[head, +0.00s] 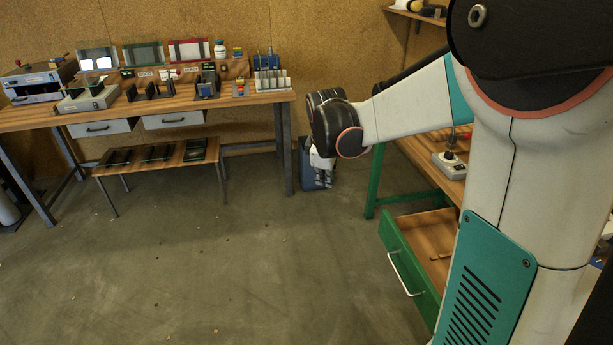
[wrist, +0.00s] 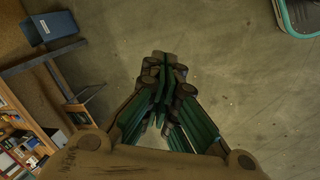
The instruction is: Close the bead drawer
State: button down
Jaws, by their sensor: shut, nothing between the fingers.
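A green drawer (head: 407,261) with a pale bar handle (head: 404,275) is pulled open under the right-hand bench, low above the floor. Its wooden inside shows, with a small brown piece in it. My arm hides its right part. No label shows, but it is the only drawer seen open. My gripper (head: 323,178) hangs beyond and to the left of the drawer, over the floor, touching nothing that I can see. In the wrist view my gripper (wrist: 165,62) has its fingers together with nothing held. The drawer cannot be made out in the wrist view.
A wooden bench (head: 235,99) with frames and tools stands at the back left, with two grey drawers (head: 172,119) that look shut. A blue bin (wrist: 52,27) stands by the bench. The floor in front is clear.

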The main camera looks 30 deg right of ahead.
aim_at(445, 211)
jog(key=w+d+f+n+g+b, duration=0.1)
jog(key=d+f+n+b, duration=0.1)
jog(key=d+f, duration=0.9)
jog(key=w+d+f+n+g+b, duration=0.1)
jog(key=d+f+n+g+b, duration=0.1)
jog(key=d+f, duration=0.9)
jog(key=shift+w+d+f+n+g+h+b, duration=0.15)
jog(key=shift+d+f+n+g+h+b, duration=0.65)
jog(key=shift+f, duration=3)
jog(key=shift+a+n+t+y, duration=0.3)
jog(key=shift+a+t+y, duration=0.1)
jog(key=shift+a+t, duration=0.1)
jog(key=s+d, duration=0.2)
jog(key=d, duration=0.7)
jog(key=s+d, duration=0.2)
jog(key=d, duration=0.8)
jog(key=s+d, duration=0.3)
jog(key=d, duration=0.6)
jog(key=shift+d, duration=0.4)
jog(key=shift+s, duration=0.1)
